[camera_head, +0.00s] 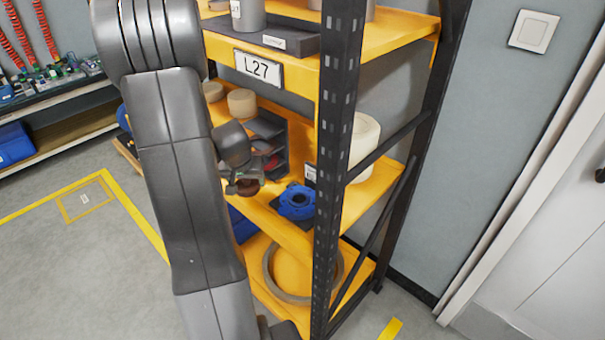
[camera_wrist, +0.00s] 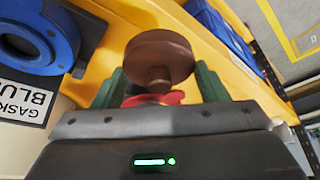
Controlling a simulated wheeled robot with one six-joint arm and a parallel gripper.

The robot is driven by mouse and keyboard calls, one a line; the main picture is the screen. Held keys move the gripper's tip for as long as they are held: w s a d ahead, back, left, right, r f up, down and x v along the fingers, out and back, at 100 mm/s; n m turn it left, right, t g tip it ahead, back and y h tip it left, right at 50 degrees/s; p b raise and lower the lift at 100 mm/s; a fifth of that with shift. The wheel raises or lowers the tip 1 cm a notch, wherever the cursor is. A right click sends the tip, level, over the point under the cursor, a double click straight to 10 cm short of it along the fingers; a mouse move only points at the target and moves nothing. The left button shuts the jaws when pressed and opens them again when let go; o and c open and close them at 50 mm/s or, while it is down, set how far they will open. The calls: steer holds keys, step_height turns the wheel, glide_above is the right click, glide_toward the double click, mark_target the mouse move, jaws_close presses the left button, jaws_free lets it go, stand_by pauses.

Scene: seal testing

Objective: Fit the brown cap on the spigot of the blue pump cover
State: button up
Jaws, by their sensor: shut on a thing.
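The brown cap (camera_wrist: 158,55) is round, with a narrower stub facing the wrist camera. My gripper (camera_wrist: 160,84) is shut on it, with one green finger on each side. In the head view my gripper (camera_head: 244,184) is over the front of the middle yellow shelf, left of the blue pump cover. The blue pump cover (camera_head: 297,201) lies on that shelf, apart from the cap. It also shows in the wrist view (camera_wrist: 62,38), cut off at the upper left. I cannot clearly make out its spigot in either view.
A dark bin rack (camera_head: 270,140) stands on the shelf behind my gripper. A black rack post (camera_head: 329,170) rises just right of the pump cover. A label (camera_wrist: 24,100) is near the cover. A large ring (camera_head: 292,296) lies on the shelf below.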

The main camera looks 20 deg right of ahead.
mark_target(301, 195)
steer(key=s+d+r+m, duration=0.1)
steer(key=s+d, duration=0.2)
steer(key=d, duration=0.1)
steer(key=s+d+r+m+h, duration=0.1)
steer(key=s+d+r+m, duration=0.1)
steer(key=s+d, duration=0.1)
steer(key=s+d+r+m+g, duration=0.1)
steer(key=s+d+r+m, duration=0.1)
steer(key=d, duration=0.3)
steer(key=shift+s+h, duration=0.4)
steer(key=shift+s, duration=0.1)
steer(key=shift+f+b, duration=2.1)
steer(key=shift+f+b, duration=0.85)
steer(key=shift+b, duration=0.05)
steer(key=o, duration=1)
steer(key=shift+r, duration=0.1)
steer(key=shift+r+p, duration=2.4)
steer(key=shift+r, duration=1.1)
